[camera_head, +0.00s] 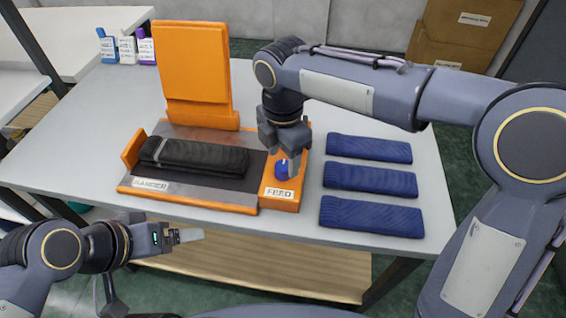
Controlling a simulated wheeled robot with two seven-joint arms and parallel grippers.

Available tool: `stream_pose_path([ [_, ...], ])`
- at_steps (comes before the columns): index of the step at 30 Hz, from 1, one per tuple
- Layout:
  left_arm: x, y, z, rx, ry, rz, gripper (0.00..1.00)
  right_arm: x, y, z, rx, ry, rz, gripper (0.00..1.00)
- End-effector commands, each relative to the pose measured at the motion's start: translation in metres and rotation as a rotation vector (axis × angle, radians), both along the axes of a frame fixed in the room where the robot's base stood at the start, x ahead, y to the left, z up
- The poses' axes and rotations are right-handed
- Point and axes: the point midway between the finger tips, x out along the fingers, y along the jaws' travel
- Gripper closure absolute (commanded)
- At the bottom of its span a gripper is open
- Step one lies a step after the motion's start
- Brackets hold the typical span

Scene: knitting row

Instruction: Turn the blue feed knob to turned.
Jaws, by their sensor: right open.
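The blue feed knob (282,169) sits on top of the orange feed box (281,199), which has a white label reading FEED. My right gripper (285,150) points down from above and is open, with its fingers right at the knob. The fingers hide part of the knob, and I cannot tell whether they touch it. My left gripper (190,236) is in front of the table's front edge, low and away from the knob. I cannot tell whether its jaws are open or shut.
An orange machine bed (190,198) with folded black knit (195,157) lies left of the feed box, with an upright orange panel (195,70) behind. Several blue knit pieces (370,178) lie to the right. Small bottles (127,47) stand at the back left.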

Motion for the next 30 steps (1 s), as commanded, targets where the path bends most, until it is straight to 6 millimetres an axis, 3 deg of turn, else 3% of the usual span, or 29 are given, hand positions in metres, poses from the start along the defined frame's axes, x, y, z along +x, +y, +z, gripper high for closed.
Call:
stream_pose_path([
  [6, 0.000, 0.000, -0.003, 0.000, 0.000, 0.000, 0.16, 0.000, 0.000, -0.022, 0.000, 0.000, -0.001, 0.44],
  [15, 0.000, 0.000, -0.003, 0.000, 0.000, 0.000, 0.16, 0.000, 0.000, -0.024, 0.001, 0.000, -0.002, 0.44],
  [25, 0.000, 0.000, -0.003, 0.000, 0.000, 0.000, 0.16, 0.000, 0.000, -0.024, 0.001, 0.000, -0.002, 0.87],
  [30, 0.000, 0.000, -0.003, 0.000, 0.000, 0.000, 0.16, 0.000, 0.000, -0.024, 0.001, 0.000, -0.009, 0.88],
])
